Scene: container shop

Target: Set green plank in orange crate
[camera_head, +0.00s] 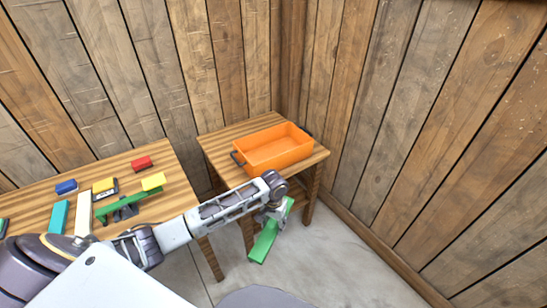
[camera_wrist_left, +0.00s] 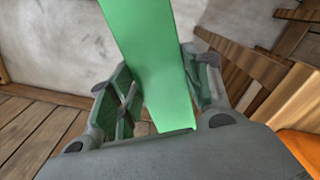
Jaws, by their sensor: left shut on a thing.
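The green plank (camera_head: 266,242) is a long flat bar in the head view. My left gripper (camera_head: 272,214) is shut on it and holds it tilted over the floor, in front of the small table. In the left wrist view the plank (camera_wrist_left: 150,60) runs between the two fingers of my left gripper (camera_wrist_left: 160,95). The orange crate (camera_head: 275,150) sits upright on the small table, beyond the gripper, and looks empty inside. It also shows at the lower right of the left wrist view (camera_wrist_left: 305,150). My right gripper is not in view.
The small wooden table (camera_head: 222,140) stands in the corner against plank walls. A larger wooden table (camera_head: 155,212) at the left holds coloured blocks, a white plank (camera_head: 83,213), a teal plank (camera_head: 58,216) and another green bar (camera_head: 128,202). A gap separates the tables.

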